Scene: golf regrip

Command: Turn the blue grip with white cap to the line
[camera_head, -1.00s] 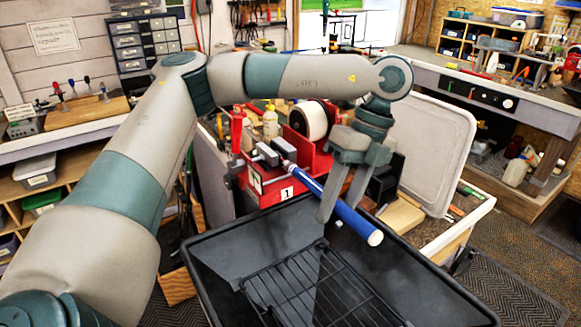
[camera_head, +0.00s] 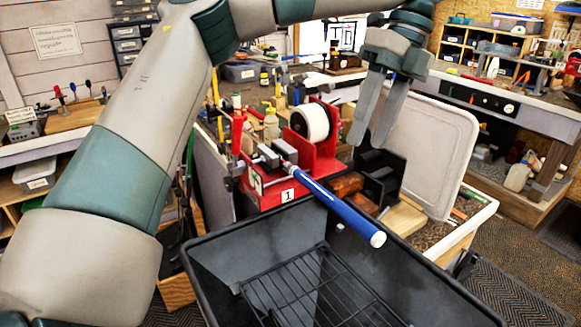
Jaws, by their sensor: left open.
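The blue grip (camera_head: 343,211) slants down to the right from the clamp of a red vise stand (camera_head: 262,190) marked 1. Its white cap (camera_head: 378,239) is at the lower right end, over the edge of a black tub. The line on the grip is too small to make out. My left gripper (camera_head: 372,142) is open and empty, with its fingers pointing down. It is above and behind the grip, apart from it. My right gripper is not in view.
The black tub (camera_head: 215,262) with a wire rack (camera_head: 310,285) lies below the grip. A tape roll (camera_head: 311,122) and bottles (camera_head: 271,125) stand behind the vise. A light grey panel (camera_head: 430,140) leans at the right of the bench.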

